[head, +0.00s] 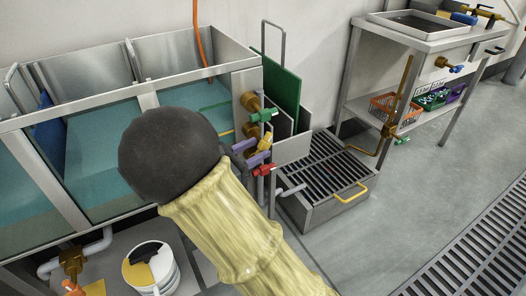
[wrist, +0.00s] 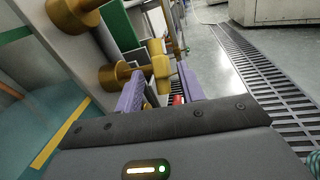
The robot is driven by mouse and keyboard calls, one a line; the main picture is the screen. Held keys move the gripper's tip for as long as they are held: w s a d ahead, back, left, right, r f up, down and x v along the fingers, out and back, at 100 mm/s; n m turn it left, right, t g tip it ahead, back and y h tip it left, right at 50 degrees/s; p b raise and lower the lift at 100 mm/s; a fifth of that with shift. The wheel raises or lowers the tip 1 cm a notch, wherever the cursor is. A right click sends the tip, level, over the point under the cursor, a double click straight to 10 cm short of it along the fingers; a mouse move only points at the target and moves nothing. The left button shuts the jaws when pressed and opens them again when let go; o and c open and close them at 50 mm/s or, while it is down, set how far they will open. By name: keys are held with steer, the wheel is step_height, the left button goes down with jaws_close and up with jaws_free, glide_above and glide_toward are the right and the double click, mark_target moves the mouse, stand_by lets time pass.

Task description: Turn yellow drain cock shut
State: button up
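The yellow drain cock (head: 258,157) sits on the right end of the tank, between a green cock (head: 264,115) above and a red cock (head: 264,169) below. In the wrist view its yellow handle (wrist: 158,62) stands on a brass stem, between the two purple fingers of my gripper (wrist: 158,80). The fingers are apart, with a gap visible beside the handle; I cannot tell whether either touches it. In the head view my gripper (head: 252,154) is partly hidden by my dark wrist and pale arm. A bit of the red cock (wrist: 178,99) shows between the fingers.
The glass tank (head: 105,113) of teal liquid lies to the left. A green board (head: 283,92) and a slatted drain box (head: 325,166) stand right of the cocks. A white bucket (head: 165,275) is below the tank. Grey floor is free at right.

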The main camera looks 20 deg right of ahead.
mark_target(260, 147)
steer(key=shift+b+x, duration=0.4)
steer(key=shift+x, duration=1.2)
jaws_close()
